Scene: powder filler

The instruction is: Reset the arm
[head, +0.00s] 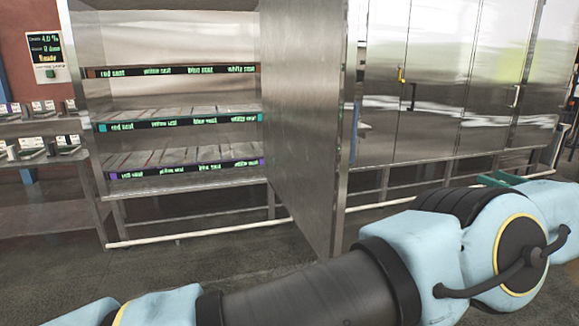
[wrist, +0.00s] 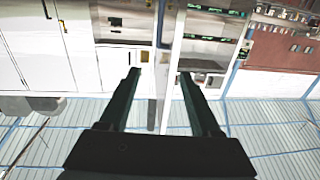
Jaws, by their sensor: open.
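My gripper (wrist: 158,76) shows in the wrist view as two dark fingers set apart, with nothing between them. In the head view my light-blue and dark arm (head: 420,250) stretches across the bottom and the lower right.
An open metal shelf cabinet (head: 180,55) with labelled shelves stands at the left. Its door (head: 305,120) stands open towards me. Closed metal cabinets (head: 440,80) are at the right. A side rack (head: 40,135) holds small devices. The floor (head: 200,270) in front is clear.

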